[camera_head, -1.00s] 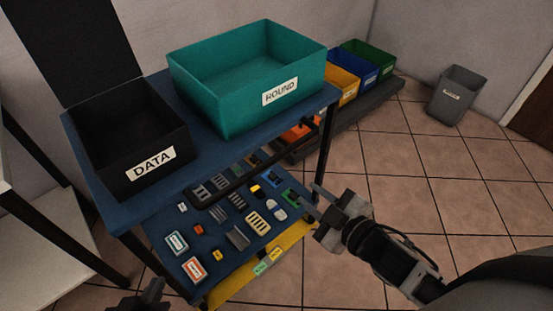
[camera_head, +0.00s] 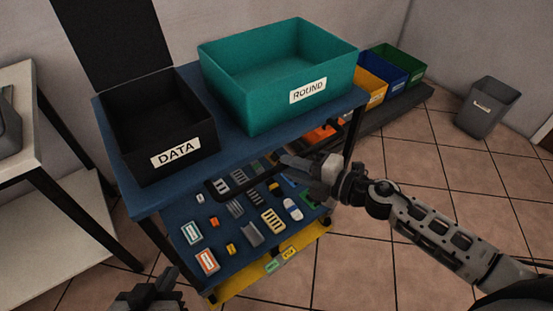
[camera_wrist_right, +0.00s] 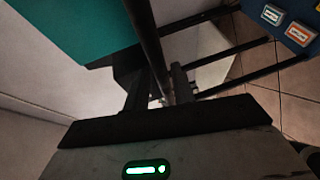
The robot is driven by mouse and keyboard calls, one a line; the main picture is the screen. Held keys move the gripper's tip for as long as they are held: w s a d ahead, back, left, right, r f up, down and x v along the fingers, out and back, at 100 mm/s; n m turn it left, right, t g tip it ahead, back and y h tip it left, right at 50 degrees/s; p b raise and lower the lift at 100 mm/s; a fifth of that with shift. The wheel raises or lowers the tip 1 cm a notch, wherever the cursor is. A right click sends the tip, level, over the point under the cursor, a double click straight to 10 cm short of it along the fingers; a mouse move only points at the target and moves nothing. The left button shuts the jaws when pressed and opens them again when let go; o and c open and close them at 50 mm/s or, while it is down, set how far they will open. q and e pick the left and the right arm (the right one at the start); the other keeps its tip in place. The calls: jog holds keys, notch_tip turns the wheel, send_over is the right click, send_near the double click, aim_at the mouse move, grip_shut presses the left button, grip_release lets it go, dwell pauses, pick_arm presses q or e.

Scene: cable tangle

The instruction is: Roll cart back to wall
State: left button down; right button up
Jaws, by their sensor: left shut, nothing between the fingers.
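The cart has a blue top (camera_head: 155,200), a lower blue shelf (camera_head: 190,250) with several small parts, and a yellow bottom edge (camera_head: 235,290). A black handle bar (camera_head: 225,192) runs along its near side, below the top. My right gripper (camera_head: 285,161) is at this bar, partly hiding it. In the right wrist view, the bar (camera_wrist_right: 148,40) passes between the open fingers (camera_wrist_right: 160,90), with a gap visible beside it. My left gripper (camera_head: 172,281) is shut and empty at the bottom edge, in front of the cart, apart from it.
A black DATA bin (camera_head: 170,135) and a teal ROUND bin (camera_head: 275,105) stand on the cart. A white table (camera_head: 60,105) is at the left. Coloured bins (camera_head: 388,70) stand along the wall, and a grey waste bin (camera_head: 488,108) is further right.

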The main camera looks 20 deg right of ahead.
aim_at(242, 167)
jog(key=shift+x, duration=2.25)
jog(key=shift+c, duration=0.4)
grip_shut()
jog(key=shift+w, duration=0.1)
